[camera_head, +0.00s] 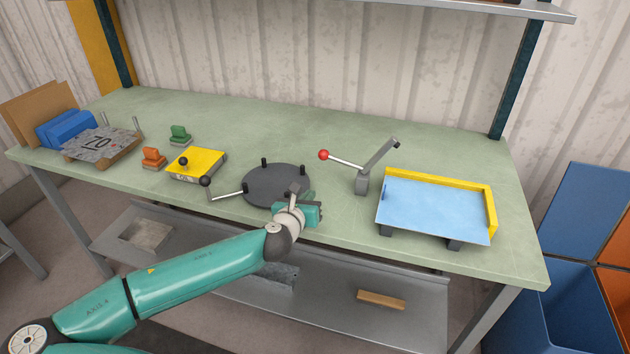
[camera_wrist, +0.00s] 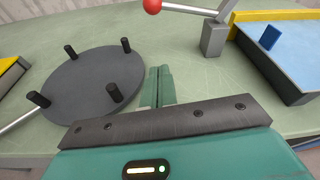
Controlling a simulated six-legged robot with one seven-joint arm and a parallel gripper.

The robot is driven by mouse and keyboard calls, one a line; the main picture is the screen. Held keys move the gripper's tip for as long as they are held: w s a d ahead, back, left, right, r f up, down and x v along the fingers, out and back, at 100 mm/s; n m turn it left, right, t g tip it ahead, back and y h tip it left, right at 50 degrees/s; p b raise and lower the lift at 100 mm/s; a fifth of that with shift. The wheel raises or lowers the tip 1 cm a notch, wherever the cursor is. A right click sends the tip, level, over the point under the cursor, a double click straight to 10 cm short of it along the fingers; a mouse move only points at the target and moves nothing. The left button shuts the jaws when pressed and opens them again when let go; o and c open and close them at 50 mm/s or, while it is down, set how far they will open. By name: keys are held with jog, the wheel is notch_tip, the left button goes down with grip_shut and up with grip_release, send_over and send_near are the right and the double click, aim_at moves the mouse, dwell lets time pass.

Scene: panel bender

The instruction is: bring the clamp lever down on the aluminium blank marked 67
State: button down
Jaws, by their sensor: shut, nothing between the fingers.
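The clamp lever (camera_head: 345,162) has a red ball knob and sticks out left from a grey post (camera_head: 362,184). Its clamp arm (camera_head: 381,153) slopes up to the right, with the black tip raised clear of the sheet. A light blue sheet (camera_head: 435,208) lies on a raised bed to the right; I can read no 67 on it. My gripper (camera_head: 312,212) is shut and empty, in front of the round plate. In the wrist view its fingers (camera_wrist: 158,88) are together, below and left of the post (camera_wrist: 214,38); the red knob (camera_wrist: 152,5) is at the top edge.
Yellow stops (camera_head: 491,212) edge the bed. A plate marked 70 (camera_head: 96,143) sits far left. The bench behind the post is clear.

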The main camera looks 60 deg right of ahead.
jog(key=x, duration=0.8)
jog(key=shift+d, duration=0.4)
jog(key=r, duration=0.1)
jog(key=d+r, duration=0.1)
jog(key=shift+w+d+r, duration=0.3)
jog(key=shift+w+d, duration=0.05)
jog(key=shift+w+d+r, duration=0.1)
jog(key=shift+d+r, duration=0.15)
jog(key=shift+r, duration=0.1)
jog(key=shift+r, duration=0.25)
